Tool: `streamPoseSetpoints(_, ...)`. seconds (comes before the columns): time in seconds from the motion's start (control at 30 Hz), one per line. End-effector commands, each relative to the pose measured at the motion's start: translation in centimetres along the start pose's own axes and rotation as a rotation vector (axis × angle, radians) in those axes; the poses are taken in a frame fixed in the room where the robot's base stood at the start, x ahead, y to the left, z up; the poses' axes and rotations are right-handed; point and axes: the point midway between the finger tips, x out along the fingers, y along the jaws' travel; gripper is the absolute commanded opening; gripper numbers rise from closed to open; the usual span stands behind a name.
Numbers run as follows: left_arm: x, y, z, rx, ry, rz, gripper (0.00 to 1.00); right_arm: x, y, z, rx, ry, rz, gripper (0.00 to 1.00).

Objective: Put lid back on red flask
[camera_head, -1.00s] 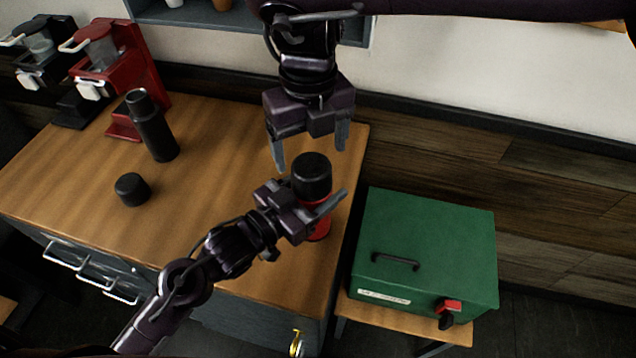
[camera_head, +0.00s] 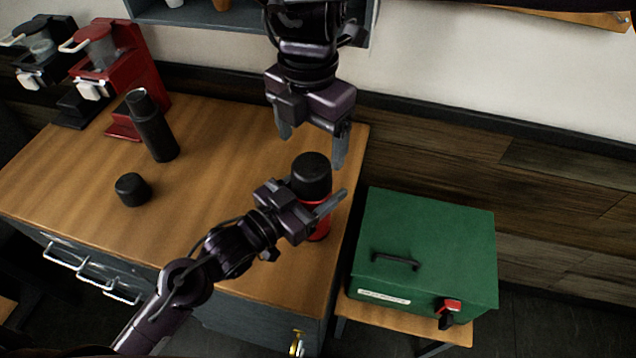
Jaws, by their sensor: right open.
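The red flask (camera_head: 322,222) stands upright near the right edge of the wooden counter. A black lid (camera_head: 311,174) sits on its top; how tightly it is seated cannot be told. My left gripper (camera_head: 318,204) reaches in from the lower left and is shut on the red flask below the lid. One finger shows across the flask's front; the other is mostly hidden. My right gripper (camera_head: 312,148) points down from above, open and empty, its fingers apart above and behind the lid.
A black flask (camera_head: 152,128) and a loose black lid (camera_head: 132,189) stand on the left of the counter (camera_head: 220,150). A red brewer (camera_head: 112,70) and a black brewer (camera_head: 45,60) are at the back left. A green toolbox (camera_head: 425,240) sits at right. The counter's middle is free.

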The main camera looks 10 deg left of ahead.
Motion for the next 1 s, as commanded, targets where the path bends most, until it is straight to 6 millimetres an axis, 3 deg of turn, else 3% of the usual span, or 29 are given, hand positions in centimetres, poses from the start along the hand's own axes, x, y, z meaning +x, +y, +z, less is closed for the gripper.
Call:
streamPoseSetpoints(0.17,0.0,0.0,-0.1,0.001,0.003,0.000,0.00,1.0,-0.1,0.0,-0.001,-0.001,-0.002,0.80)
streamPoseSetpoints(0.6,0.0,0.0,-0.2,0.001,0.004,0.000,0.00,7.2,-0.1,0.0,-0.002,0.000,-0.003,0.80)
streamPoseSetpoints(1.0,0.0,0.0,-0.2,0.001,0.004,0.000,0.00,8.0,0.0,0.0,-0.002,0.000,-0.001,0.80)
